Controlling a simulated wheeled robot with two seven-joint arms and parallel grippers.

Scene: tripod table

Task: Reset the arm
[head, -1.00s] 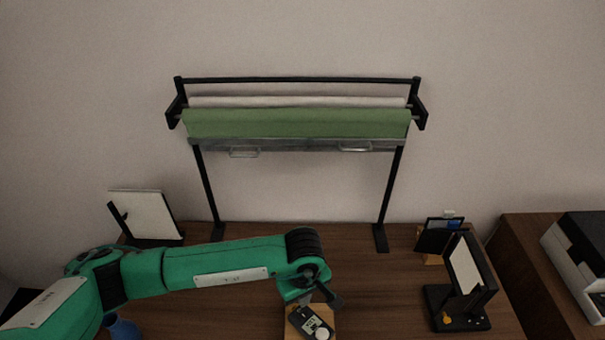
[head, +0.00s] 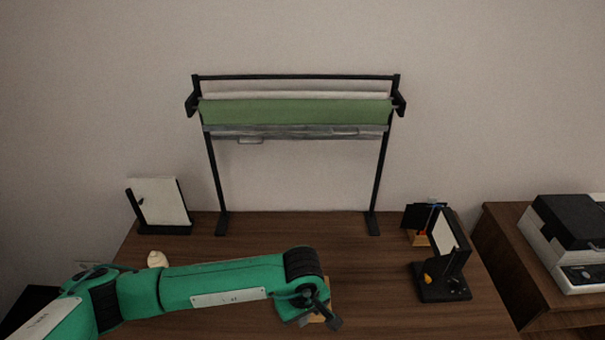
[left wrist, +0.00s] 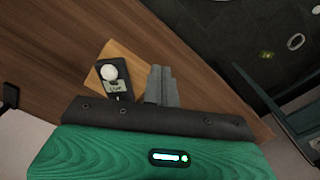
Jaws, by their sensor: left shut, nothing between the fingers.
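My left arm reaches in from the left over the wooden table (head: 360,277). My left gripper (head: 328,316) is at the table's front part, above or beside a small wooden block (head: 317,318) that is mostly hidden behind it. In the left wrist view the fingers (left wrist: 161,84) are together with nothing between them. A dark handheld meter with a white dome (left wrist: 114,82) rests on the wooden block (left wrist: 128,62), to the left of the fingers and apart from them in the picture. My right gripper is not in view.
A black backdrop stand with a green roll (head: 295,111) stands at the back. A white panel (head: 163,203) stands back left, with a small cream object (head: 157,259) near my arm. A black stand with a light panel (head: 445,265) is at the right. A printer (head: 570,240) sits on a side cabinet.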

